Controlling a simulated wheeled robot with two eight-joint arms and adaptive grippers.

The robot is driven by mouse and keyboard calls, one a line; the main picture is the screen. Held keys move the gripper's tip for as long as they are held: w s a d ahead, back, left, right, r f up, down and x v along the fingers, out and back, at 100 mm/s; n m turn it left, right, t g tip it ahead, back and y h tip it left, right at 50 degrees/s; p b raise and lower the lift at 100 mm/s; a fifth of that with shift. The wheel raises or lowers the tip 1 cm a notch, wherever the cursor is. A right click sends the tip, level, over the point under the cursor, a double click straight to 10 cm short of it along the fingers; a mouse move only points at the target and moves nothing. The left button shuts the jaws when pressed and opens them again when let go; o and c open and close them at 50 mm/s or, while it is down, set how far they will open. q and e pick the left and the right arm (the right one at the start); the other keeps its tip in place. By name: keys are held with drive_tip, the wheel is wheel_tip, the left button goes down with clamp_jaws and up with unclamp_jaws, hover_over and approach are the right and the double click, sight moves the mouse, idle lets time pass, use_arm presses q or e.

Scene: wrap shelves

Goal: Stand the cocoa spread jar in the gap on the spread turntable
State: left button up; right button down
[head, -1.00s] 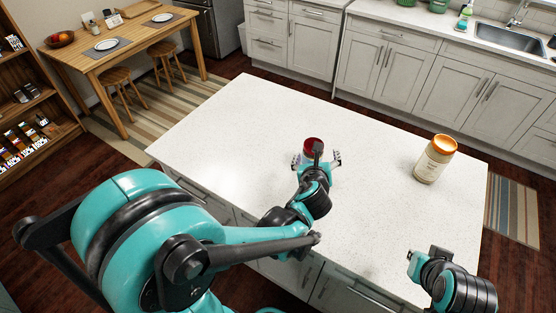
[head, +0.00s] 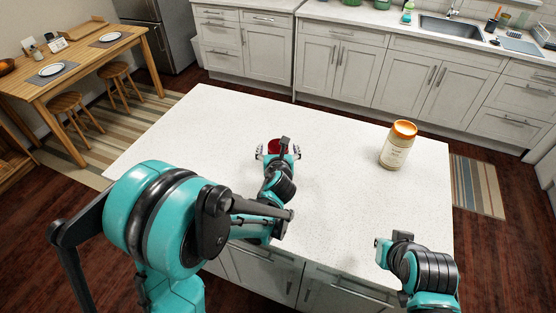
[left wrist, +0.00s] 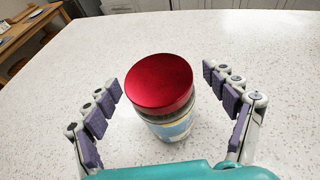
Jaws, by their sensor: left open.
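A jar with a shiny red lid stands upright on the white countertop; its lid (head: 274,146) shows in the head view, with the body mostly hidden by my left gripper. In the left wrist view the red-lidded jar (left wrist: 163,90) has a pale blue and yellow label that I cannot read. My left gripper (head: 277,152) is open, with its fingers on either side of this jar and gaps visible between. My right gripper (head: 381,252) is over the counter's near right edge; its fingers are unclear. No turntable shows in these frames.
A large cream jar with an orange lid (head: 398,147) stands on the right of the white countertop (head: 200,140). The rest of the counter is clear. Beyond a floor gap are grey cabinets (head: 340,65) with a sink, and a wooden table (head: 85,70) with stools at left.

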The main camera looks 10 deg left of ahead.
use_arm(q)
drive_tip(key=shift+s, duration=0.1)
drive_tip(key=c, duration=1.8)
drive_tip(key=shift+r, duration=0.1)
drive_tip(key=shift+c, duration=0.6)
drive_tip(key=shift+r, duration=0.1)
